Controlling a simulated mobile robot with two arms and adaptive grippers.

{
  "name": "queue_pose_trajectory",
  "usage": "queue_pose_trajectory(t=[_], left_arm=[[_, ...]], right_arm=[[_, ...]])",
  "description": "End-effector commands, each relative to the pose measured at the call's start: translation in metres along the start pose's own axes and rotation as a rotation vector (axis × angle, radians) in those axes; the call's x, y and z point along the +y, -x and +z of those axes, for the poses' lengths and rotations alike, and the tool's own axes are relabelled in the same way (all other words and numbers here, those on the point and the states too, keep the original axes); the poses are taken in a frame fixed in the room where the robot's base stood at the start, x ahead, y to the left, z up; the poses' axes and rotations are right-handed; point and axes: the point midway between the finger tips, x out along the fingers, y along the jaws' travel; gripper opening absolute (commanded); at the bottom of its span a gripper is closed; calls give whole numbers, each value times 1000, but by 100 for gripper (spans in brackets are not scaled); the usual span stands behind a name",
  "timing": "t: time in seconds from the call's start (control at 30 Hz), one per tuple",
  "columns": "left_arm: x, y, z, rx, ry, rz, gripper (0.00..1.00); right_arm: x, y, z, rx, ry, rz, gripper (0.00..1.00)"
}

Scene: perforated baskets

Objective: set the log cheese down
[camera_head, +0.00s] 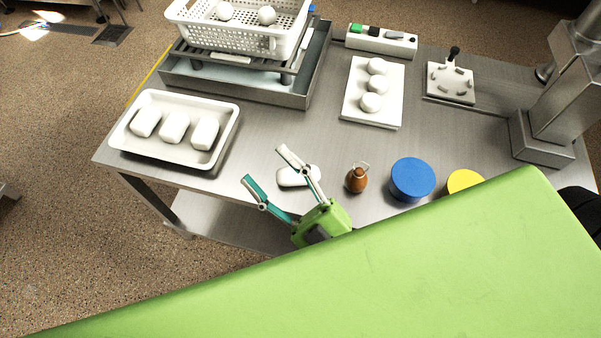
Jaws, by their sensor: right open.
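A white log cheese (292,179) lies on the steel table near its front edge. My right gripper (264,166) is green with teal and grey fingers. Its fingers are spread wide and hold nothing. One finger passes over the log cheese and hides part of it. I cannot tell whether that finger touches it. More white logs lie side by side in a white tray (227,139) at the left of the table. My left gripper is not in view.
A brown object with a wire loop (356,180), a blue cylinder (412,179) and a yellow one (464,181) stand to the right. Behind are a perforated basket (238,38) over a steel tub, and a white board (388,112) with round cheeses. The table's middle is clear.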

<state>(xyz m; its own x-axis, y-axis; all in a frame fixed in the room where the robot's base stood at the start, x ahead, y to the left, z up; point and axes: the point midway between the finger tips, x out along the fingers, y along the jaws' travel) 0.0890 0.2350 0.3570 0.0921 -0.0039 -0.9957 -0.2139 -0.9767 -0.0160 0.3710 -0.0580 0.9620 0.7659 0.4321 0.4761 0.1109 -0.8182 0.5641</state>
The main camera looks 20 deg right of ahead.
Motion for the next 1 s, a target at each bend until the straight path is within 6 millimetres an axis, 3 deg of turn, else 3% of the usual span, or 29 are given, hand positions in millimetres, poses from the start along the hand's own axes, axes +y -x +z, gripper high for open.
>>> queue_pose_trajectory(t=[0.03, 0.13, 0.2, 0.3, 0.37, 0.47, 0.57, 0.7, 0.83, 0.9, 1.0], left_arm=[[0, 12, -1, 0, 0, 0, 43], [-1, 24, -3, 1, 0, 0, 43], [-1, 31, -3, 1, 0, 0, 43], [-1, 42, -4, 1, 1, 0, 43], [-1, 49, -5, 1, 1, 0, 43], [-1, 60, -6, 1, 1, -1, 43], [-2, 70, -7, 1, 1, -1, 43], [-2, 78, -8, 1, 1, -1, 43], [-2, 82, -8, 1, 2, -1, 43], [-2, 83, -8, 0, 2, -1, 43], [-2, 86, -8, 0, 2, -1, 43]], right_arm=[[4, -22, -30, 156, 122, -61, 53], [-10, -37, -76, 459, 366, -191, 53], [-24, -35, -95, 664, 537, -290, 53], [-42, -20, -99, 944, 778, -451, 53], [-48, -8, -87, 1100, 920, -560, 53], [-42, 9, -44, 1331, 1155, -773, 53], [-14, 19, 12, 1503, 1364, -1011, 53], [46, 20, 78, 1625, 1569, -1319, 53], [88, 17, 111, 1653, 1665, -1500, 53], [97, 17, 119, 1657, 1683, -1544, 53], [92, 19, 126, 1658, 1687, -1561, 53]])
